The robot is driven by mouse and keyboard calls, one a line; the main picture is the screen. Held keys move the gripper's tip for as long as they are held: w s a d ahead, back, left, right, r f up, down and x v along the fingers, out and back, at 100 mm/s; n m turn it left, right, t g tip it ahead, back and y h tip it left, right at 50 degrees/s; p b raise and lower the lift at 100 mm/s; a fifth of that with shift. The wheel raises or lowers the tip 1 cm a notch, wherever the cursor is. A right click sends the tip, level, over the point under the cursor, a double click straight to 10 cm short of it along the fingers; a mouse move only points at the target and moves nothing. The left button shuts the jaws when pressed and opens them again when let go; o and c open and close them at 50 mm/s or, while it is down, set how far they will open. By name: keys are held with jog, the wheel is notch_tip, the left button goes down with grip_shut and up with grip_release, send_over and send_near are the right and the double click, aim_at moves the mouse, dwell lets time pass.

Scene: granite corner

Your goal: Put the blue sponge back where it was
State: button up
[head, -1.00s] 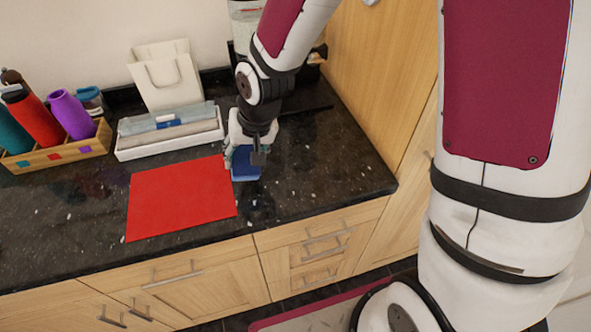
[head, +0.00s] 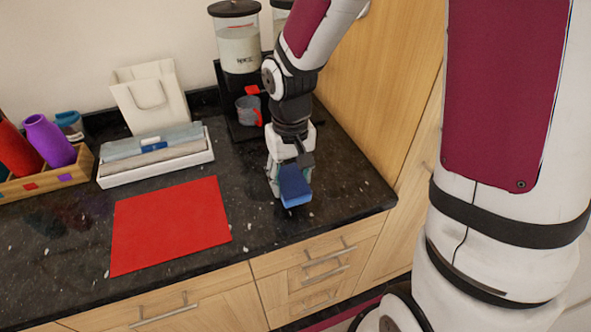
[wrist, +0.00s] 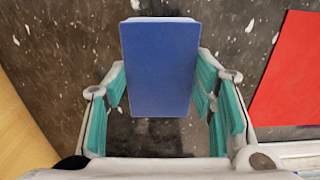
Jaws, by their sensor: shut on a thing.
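The blue sponge (head: 294,186) is held in my gripper (head: 290,172) over the dark counter, right of the red mat (head: 172,224). In the wrist view the sponge (wrist: 160,65) sits between the two teal-padded fingers of my gripper (wrist: 160,95), which are shut on it. The sponge looks tilted in the head view. How far it is above the counter is hard to tell. The red mat also shows at the right edge of the wrist view (wrist: 292,75). No mark of an earlier sponge spot can be made out.
A white tray (head: 158,172) with wrapped packs lies behind the mat. A wooden bottle holder (head: 45,183) stands at the left. A drink dispenser (head: 238,55) with a grey cup (head: 249,110) stands behind my arm. A wooden cabinet side (head: 375,90) bounds the right.

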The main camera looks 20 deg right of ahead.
aim_at(299, 177)
jog(key=d, duration=0.1)
jog(key=w+d, duration=0.2)
jog(key=shift+w+f, duration=0.25)
notch_tip(299, 177, down, 3)
jog(key=shift+f, duration=0.2)
jog(key=shift+c, duration=0.5)
jog(key=o, duration=1.1)
jog(key=shift+r, duration=0.1)
notch_tip(299, 177, up, 12)
jog(key=shift+f, duration=0.1)
jog(key=s+r+t, duration=0.2)
jog(key=s+r, duration=0.4)
jog(key=s, duration=0.3)
jog(key=s+r+t, duration=0.3)
jog(key=s+r, duration=0.4)
jog(key=s, duration=0.3)
